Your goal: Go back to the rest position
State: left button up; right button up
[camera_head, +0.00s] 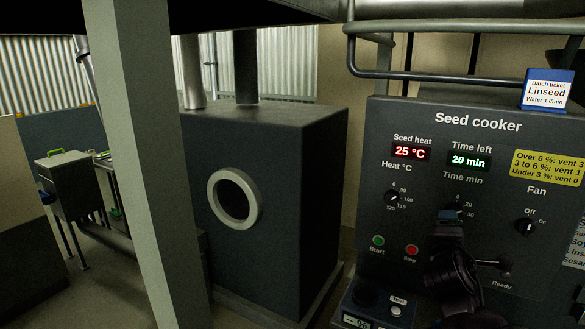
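The seed cooker panel (478,150) fills the right of the view. Its seed heat display (410,152) reads 25 °C and its time left display (469,162) reads 20 min. The heat knob (393,198) is clear of my arms. My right gripper (450,218) is at the time knob, with its dark arm rising from the bottom edge. It hides most of that knob, and I cannot tell whether its fingers are closed on it. The green start button (378,241), red stop button (411,250) and fan switch (525,226) are uncovered. My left gripper is not in view.
A small device with a test button (398,301) sits below the panel, close to my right arm. A blue Linseed ticket (546,90) stands on top. A grey post (150,150) and a dark cabinet with a round opening (290,180) stand left.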

jog(key=s+a+f+m+t+y, duration=0.2)
jog(key=a+f+m+y, duration=0.4)
jog(key=a, duration=0.1)
jog(key=s+a+f+m+g+y, duration=0.1)
jog(key=s+f+m, duration=0.2)
jog(key=s+f, duration=0.4)
jog(key=s+a+f+m+g+y+b, duration=0.1)
jog(key=s+a+f+m+y, duration=0.1)
jog(key=s+f, duration=0.5)
notch_tip(320, 180, down, 3)
jog(key=shift+f+m, duration=0.1)
jog(key=shift+m, duration=0.5)
jog(key=s+f+g, duration=0.1)
jog(key=s+f, duration=0.2)
jog(key=s, duration=0.2)
jog(key=s+f+m+g, duration=0.1)
jog(key=s+f, duration=0.3)
jog(key=s, duration=0.1)
jog(key=s+f+g+b, duration=0.1)
jog(key=s+f, duration=0.3)
jog(key=s, duration=0.1)
jog(key=shift+d+f+g, duration=0.1)
jog(key=shift+d+g, duration=0.3)
